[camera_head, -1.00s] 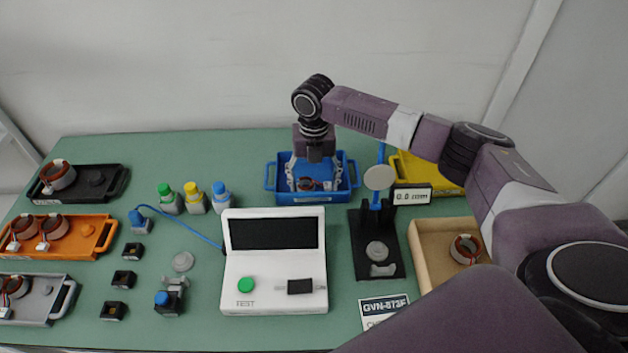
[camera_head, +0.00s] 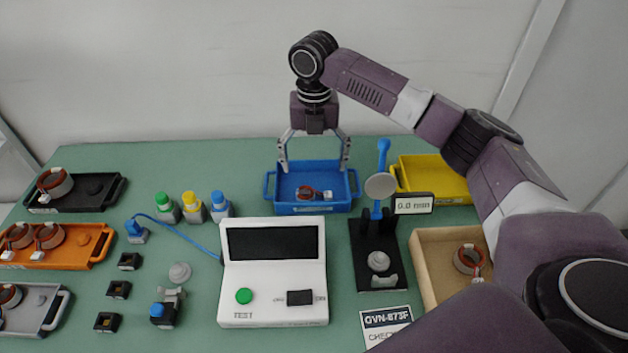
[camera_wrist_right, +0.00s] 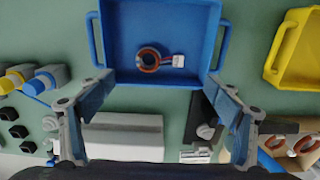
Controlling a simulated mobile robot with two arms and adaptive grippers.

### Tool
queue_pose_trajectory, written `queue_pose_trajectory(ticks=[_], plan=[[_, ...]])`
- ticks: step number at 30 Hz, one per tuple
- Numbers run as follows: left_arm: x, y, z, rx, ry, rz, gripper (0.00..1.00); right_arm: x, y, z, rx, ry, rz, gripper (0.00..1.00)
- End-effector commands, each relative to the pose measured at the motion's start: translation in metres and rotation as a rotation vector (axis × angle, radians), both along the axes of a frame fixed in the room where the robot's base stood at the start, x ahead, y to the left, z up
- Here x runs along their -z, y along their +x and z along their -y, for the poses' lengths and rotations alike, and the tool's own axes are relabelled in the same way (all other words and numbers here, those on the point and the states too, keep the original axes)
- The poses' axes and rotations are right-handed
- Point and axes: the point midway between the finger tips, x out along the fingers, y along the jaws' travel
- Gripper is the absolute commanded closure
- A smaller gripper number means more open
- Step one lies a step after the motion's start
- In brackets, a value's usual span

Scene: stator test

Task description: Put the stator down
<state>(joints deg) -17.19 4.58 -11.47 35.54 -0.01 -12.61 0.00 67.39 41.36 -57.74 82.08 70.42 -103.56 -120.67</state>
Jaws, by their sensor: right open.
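The stator (camera_head: 307,193), a copper-wound ring with a white tag, lies on the floor of the blue tray (camera_head: 312,209). In the right wrist view the stator (camera_wrist_right: 149,59) sits near the middle of the blue tray (camera_wrist_right: 199,83). My right gripper (camera_head: 314,169) is open and empty, above the tray and apart from the stator. Its two spread fingers (camera_wrist_right: 160,95) also show in the right wrist view. My left gripper is not in view.
A white tester (camera_head: 272,272) stands in front of the blue tray. A black gauge stand (camera_head: 377,255) and a yellow tray (camera_head: 437,182) are to the right. Black, orange and grey trays with stators line the left.

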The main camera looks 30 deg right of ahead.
Motion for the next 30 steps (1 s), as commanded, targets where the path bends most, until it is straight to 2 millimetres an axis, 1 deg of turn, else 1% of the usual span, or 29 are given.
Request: queue_pose_trajectory(ticks=[3,7,23,26,30], plan=[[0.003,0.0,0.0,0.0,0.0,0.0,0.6,-0.015,0.001,-0.001,-0.001,0.002,0.001,0.17],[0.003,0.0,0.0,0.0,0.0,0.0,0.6,-0.022,0.0,-0.001,-0.001,0.0,-0.001,0.17],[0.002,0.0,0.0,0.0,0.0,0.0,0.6,-0.024,0.0,-0.001,-0.001,0.0,-0.001,0.17],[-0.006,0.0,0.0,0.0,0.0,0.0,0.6,-0.033,0.0,-0.001,-0.001,0.0,-0.001,0.17],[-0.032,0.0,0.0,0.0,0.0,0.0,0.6,-0.059,0.0,-0.001,-0.001,0.001,0.0,0.17]])
